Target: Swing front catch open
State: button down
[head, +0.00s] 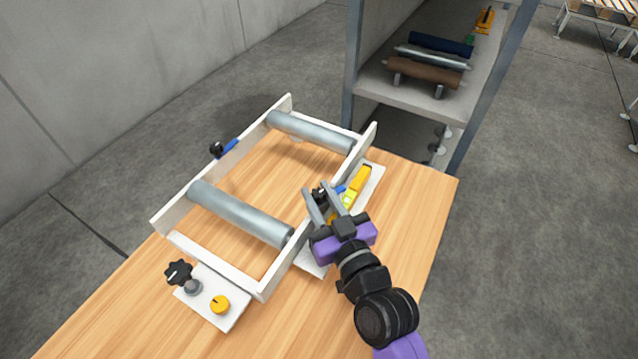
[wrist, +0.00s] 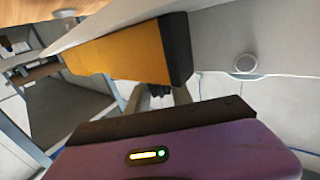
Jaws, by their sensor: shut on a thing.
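A white frame (head: 187,242) with two grey rollers lies on the wooden table. One catch with a black knob (head: 320,194) and blue lever (head: 340,189) is on its right-hand rail, nearest my arm. My gripper (head: 318,191) is shut on that knob, with a finger on each side. The fingers hide part of the catch, so its exact angle is hard to tell. A matching catch (head: 229,146) with a blue lever and black knob sits on the opposite rail. In the wrist view the fingers (wrist: 158,97) show around a dark piece, partly hidden behind a yellow block (wrist: 125,52).
A white plate with yellow parts (head: 360,180) lies close beside my gripper. Another plate (head: 228,318) with a black knob, grey button and yellow dial is at the front. A shelf (head: 412,97) holding several rollers stands behind. The table's right side is clear.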

aim_at(320, 203)
jog(key=shift+r+m+h+p, duration=0.2)
jog(key=shift+m+h+p, duration=0.35)
jog(key=shift+p, duration=1.65)
jog(key=shift+f+t+h+p, duration=0.3)
jog(key=shift+h+p, duration=0.25)
jog(key=shift+p, duration=0.55)
jog(key=c, duration=1.1)
grip_release()
jog(key=shift+c, duration=0.2)
jog(key=shift+s+b, duration=0.3)
jog(key=shift+s, duration=0.25)
jog(key=b+v, duration=0.2)
jog(key=v, duration=0.3)
jog(key=shift+s+d+f, duration=0.1)
jog(key=shift+s, duration=0.05)
jog(key=shift+s+d, duration=0.2)
jog(key=shift+s, duration=0.45)
